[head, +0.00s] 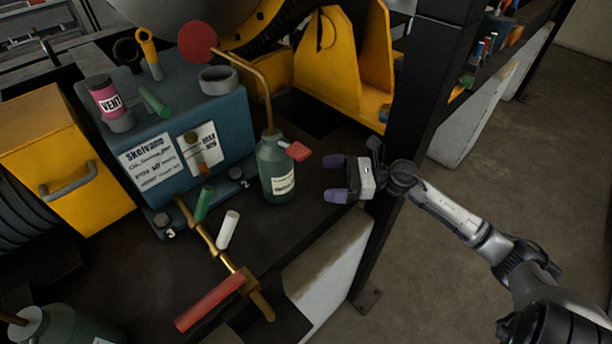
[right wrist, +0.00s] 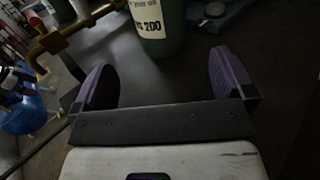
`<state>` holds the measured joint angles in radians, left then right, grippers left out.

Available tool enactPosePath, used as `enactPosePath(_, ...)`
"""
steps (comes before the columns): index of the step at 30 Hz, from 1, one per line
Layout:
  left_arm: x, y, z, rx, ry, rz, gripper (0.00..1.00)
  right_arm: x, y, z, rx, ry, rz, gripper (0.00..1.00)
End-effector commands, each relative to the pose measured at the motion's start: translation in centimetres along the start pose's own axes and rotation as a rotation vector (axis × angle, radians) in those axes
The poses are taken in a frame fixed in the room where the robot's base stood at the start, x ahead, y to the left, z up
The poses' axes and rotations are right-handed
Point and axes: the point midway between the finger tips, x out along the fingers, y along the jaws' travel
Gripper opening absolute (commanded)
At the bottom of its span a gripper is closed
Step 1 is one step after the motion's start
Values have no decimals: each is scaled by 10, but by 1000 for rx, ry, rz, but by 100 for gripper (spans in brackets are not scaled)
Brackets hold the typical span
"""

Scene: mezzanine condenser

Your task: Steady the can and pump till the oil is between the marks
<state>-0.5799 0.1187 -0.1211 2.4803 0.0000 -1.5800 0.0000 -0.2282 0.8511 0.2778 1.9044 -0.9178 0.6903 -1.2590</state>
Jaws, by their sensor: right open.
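The green oil can (head: 277,172) stands upright on the dark bench, with a red lever (head: 294,150) at its top. A thin brass spout (head: 263,85) rises from it and bends left toward a red disc. My right gripper (head: 328,178) is open and empty just right of the can, its purple fingers pointing at it. In the right wrist view the lower can (right wrist: 158,25) shows ahead between the spread fingers, apart from them. A teal housing (head: 225,125) stands left of the can. A small gauge between its labels, one reading MAX, is too small for an oil level. My left gripper is out of view.
A brass pipe with valves (head: 222,240) and a red handle (head: 210,302) runs along the front. Another green can (head: 50,325) stands at bottom left. A dark post (head: 415,110) rises behind my right gripper. Bare bench lies between gripper and can.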

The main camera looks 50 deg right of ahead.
Motion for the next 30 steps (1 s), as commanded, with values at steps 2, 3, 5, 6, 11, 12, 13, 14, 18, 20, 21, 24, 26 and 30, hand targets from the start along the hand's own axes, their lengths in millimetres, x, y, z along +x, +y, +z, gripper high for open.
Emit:
enactPosePath(2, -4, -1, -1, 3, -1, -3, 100, 10, 0, 3, -4, 0, 3, 100)
enactPosePath(3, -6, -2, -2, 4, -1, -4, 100, 16, 0, 3, -4, 0, 3, 100)
enactPosePath(5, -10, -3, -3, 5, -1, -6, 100, 26, 0, 4, -3, -1, 2, 100)
enactPosePath(6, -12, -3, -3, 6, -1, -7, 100, 33, 0, 5, -2, -2, 2, 100)
enactPosePath(11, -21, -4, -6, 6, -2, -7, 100, 63, 0, 5, -1, -4, 1, 100)
enactPosePath(12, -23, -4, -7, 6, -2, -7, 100, 70, 0, 5, -1, -3, 1, 100)
enactPosePath(13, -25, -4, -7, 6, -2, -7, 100, 75, 0, 5, -1, -3, 0, 100)
enactPosePath(14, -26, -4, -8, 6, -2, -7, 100, 80, 0, 5, -1, -3, 1, 100)
enactPosePath(18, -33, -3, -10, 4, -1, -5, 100, 100, 0, 4, 1, -3, 1, 100)
enactPosePath(20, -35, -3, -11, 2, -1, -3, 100, 108, 0, 4, 0, -3, 0, 100)
enactPosePath(21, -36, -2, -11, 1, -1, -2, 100, 112, 0, 3, 1, -3, 0, 100)
enactPosePath(24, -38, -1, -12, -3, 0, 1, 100, 120, 0, 2, 2, -2, -1, 100)
enactPosePath(26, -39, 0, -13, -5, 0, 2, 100, 124, 0, 2, 1, -2, 0, 100)
enactPosePath(30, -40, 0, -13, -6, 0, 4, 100, 129, 0, 1, 1, -1, 0, 100)
